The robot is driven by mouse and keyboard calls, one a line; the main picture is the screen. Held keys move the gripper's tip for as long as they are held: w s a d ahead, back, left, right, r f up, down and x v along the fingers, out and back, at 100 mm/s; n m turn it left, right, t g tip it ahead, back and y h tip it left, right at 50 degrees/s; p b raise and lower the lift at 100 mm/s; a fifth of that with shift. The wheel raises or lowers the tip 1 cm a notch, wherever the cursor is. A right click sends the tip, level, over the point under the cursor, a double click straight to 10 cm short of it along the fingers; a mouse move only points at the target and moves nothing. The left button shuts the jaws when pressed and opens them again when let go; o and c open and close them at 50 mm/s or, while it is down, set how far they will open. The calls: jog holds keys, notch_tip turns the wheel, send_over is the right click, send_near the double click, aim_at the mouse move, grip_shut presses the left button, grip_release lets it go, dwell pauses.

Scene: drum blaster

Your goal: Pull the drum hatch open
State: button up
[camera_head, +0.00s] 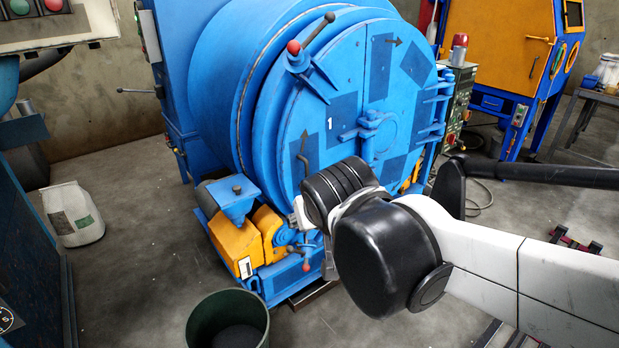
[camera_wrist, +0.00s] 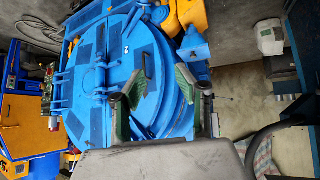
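The drum hatch (camera_head: 345,95) is a round blue door marked 1, seated against the blue drum (camera_head: 215,95) in the head view. It has a central latch (camera_head: 370,125), hinge-like bars at its right edge and a red-ball lever (camera_head: 310,60) at its upper left. A small curved handle (camera_head: 303,155) is on its left part. In the wrist view the hatch (camera_wrist: 88,100) fills the left and middle. My gripper (camera_wrist: 163,77) is open there, its green-padded fingers apart in front of the hatch edge, with nothing seen between them. In the head view my wrist mostly hides the fingers.
A dark green bin (camera_head: 228,318) stands on the floor below the drum. Orange and blue machinery (camera_head: 240,240) juts out under it. A white sack (camera_head: 72,215) lies at the left. An orange cabinet (camera_head: 490,50) stands at the back right. Bare floor lies left of the bin.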

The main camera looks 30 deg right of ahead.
aim_at(307, 177)
jog(key=w+d+f+m+t+h+b, duration=0.25)
jog(key=w+d, duration=0.35)
jog(key=w, duration=0.4)
jog(key=w+d+f+m+t+h+b, duration=0.1)
jog(key=w+d+f+t+h+b, duration=0.15)
jog(key=w+d, duration=0.5)
jog(key=w+d+f+n+t+b, duration=0.1)
jog(key=w+f+t+b, duration=0.25)
jog(key=w+f, duration=0.85)
jog(key=b+x, duration=0.1)
jog(key=x, duration=0.3)
jog(key=f+b+x, duration=0.1)
jog(key=x, duration=0.3)
jog(key=d+f+b+x, duration=0.1)
jog(key=x, duration=0.3)
jog(key=shift+s+d+f, duration=0.1)
jog(key=shift+s+f, duration=0.15)
jog(key=shift+s, duration=0.05)
grip_shut()
